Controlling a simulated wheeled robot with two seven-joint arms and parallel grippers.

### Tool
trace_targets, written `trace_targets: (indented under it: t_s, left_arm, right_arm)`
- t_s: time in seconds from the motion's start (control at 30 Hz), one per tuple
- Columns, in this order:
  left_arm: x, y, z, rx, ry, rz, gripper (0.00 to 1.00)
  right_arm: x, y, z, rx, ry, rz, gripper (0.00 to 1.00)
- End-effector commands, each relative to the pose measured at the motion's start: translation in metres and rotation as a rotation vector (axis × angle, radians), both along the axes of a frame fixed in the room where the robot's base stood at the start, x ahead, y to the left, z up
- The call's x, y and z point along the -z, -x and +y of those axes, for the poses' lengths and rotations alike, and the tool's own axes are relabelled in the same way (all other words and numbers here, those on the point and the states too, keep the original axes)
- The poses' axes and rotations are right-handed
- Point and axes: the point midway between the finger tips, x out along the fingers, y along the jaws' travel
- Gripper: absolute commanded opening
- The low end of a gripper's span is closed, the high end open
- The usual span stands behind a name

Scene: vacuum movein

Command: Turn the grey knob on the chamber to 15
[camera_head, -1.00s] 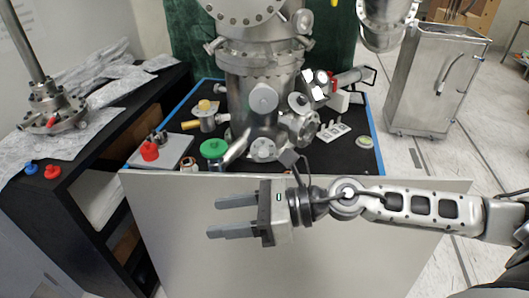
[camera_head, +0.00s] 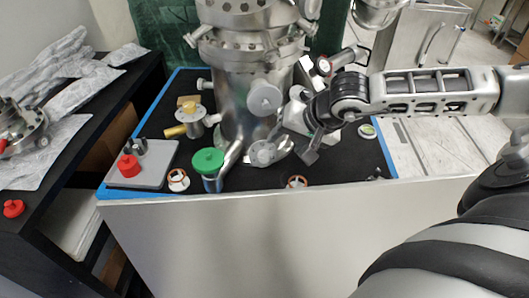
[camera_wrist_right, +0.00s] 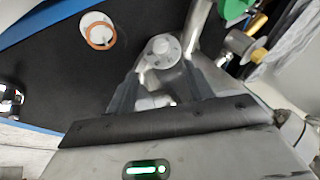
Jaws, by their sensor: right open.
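The steel chamber (camera_head: 240,85) stands on the black table top. A plain grey round knob (camera_head: 264,97) sits on its front; I see no readable scale on it. Below it is a round grey bolted fitting (camera_head: 263,153). My right gripper (camera_head: 280,137) is at the chamber's lower right front, partly hidden by its own wrist. In the right wrist view the gripper (camera_wrist_right: 163,78) is open, and a round grey bolted piece (camera_wrist_right: 163,48) shows between and just beyond its fingertips. I cannot tell whether they touch. My left gripper is out of view.
A green round handle (camera_head: 208,161) stands left of the gripper. A red knob (camera_head: 128,165) sits on a grey plate (camera_head: 155,172) at the left. Side fittings crowd the chamber.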

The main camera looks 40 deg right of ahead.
Motion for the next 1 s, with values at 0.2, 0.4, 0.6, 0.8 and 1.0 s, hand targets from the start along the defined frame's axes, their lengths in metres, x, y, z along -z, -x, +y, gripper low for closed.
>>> trace_targets:
  t_s: [0.2, 0.4, 0.6, 0.8, 1.0]
  left_arm:
    - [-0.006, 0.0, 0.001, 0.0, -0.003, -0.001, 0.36]
    - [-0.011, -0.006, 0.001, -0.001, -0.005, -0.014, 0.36]
    - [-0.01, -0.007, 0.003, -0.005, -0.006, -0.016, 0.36]
    - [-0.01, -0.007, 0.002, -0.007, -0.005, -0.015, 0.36]
    - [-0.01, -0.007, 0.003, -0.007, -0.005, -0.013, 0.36]
  right_arm:
    - [0.04, -0.028, 0.008, -0.001, -0.006, 0.001, 0.52]
    - [0.071, -0.048, 0.012, 0.0, -0.004, 0.001, 0.52]
    - [0.088, -0.06, 0.013, 0.0, -0.002, 0.0, 0.52]
    - [0.092, -0.062, 0.014, -0.001, -0.002, -0.001, 0.52]
    - [0.092, -0.062, 0.013, -0.001, -0.002, -0.001, 0.41]
